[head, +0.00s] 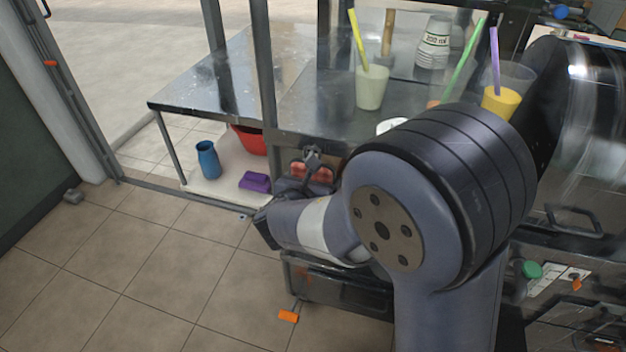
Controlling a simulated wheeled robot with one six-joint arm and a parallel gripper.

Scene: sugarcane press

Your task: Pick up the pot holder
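No thing in view is clearly a pot holder. A small purple item (255,182), perhaps folded cloth or a sponge, lies on the white lower shelf. Small red pieces (312,173) show to its right, partly hidden by a dark fitting and my arm. Either could be the pot holder; I cannot tell. My arm fills the middle right, and its wrist bends left over the floor near the shelf's front. My gripper's fingers are not clearly visible, so I cannot tell whether they hold anything.
A blue vase-like container (208,160) and a red bowl (249,139) stand on the lower shelf (225,187) under the metal table (205,85). Cups with straws, including a pale green one (371,88), stand above. A metal post (262,70) rises beside the table.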

